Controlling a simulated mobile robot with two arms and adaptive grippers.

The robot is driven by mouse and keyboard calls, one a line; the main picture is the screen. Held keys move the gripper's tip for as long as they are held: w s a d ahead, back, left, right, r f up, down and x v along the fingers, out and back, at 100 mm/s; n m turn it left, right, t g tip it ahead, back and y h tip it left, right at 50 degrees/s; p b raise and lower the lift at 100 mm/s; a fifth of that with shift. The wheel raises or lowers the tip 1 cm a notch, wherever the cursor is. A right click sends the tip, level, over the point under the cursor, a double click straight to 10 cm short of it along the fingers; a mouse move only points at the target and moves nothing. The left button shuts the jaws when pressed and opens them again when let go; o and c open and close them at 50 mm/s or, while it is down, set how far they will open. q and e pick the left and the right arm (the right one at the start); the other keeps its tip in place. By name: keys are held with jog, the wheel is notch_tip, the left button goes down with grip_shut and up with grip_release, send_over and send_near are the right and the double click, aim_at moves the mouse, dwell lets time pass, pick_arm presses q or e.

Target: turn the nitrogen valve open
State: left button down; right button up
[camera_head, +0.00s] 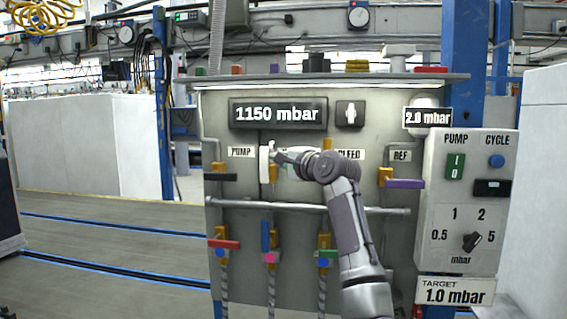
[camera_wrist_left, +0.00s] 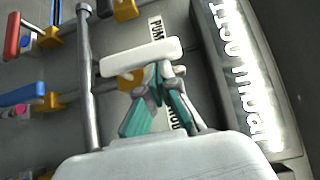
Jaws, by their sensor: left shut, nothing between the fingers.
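A white lever handle (camera_head: 265,163) stands upright on a valve between the PUMP and BLEED labels; the label at this valve is mostly hidden by my gripper, so I cannot read it as nitrogen. In the left wrist view the handle is a white bar (camera_wrist_left: 140,57) with its orange valve body (camera_wrist_left: 128,80) beside it. My left gripper (camera_head: 280,158) is shut and empty, its fingertips right at the handle's side. In the left wrist view the closed fingertips (camera_wrist_left: 160,72) overlap the bar's edge; I cannot tell whether they touch. My right gripper is not in view.
A black-handled valve (camera_head: 222,177) is to the left and a purple-handled one (camera_head: 404,184) to the right. A horizontal rail (camera_head: 300,207) crosses below, above valves with red (camera_head: 224,244), blue and green handles. The pressure display (camera_head: 278,114) reads 1150 mbar. A control box (camera_head: 468,200) is at right.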

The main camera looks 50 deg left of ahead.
pick_arm(q)
jog(key=shift+a, duration=0.1)
dwell(0.4)
jog(key=s+d, duration=0.1)
jog(key=d, duration=1.1)
jog(key=shift+r, duration=0.2)
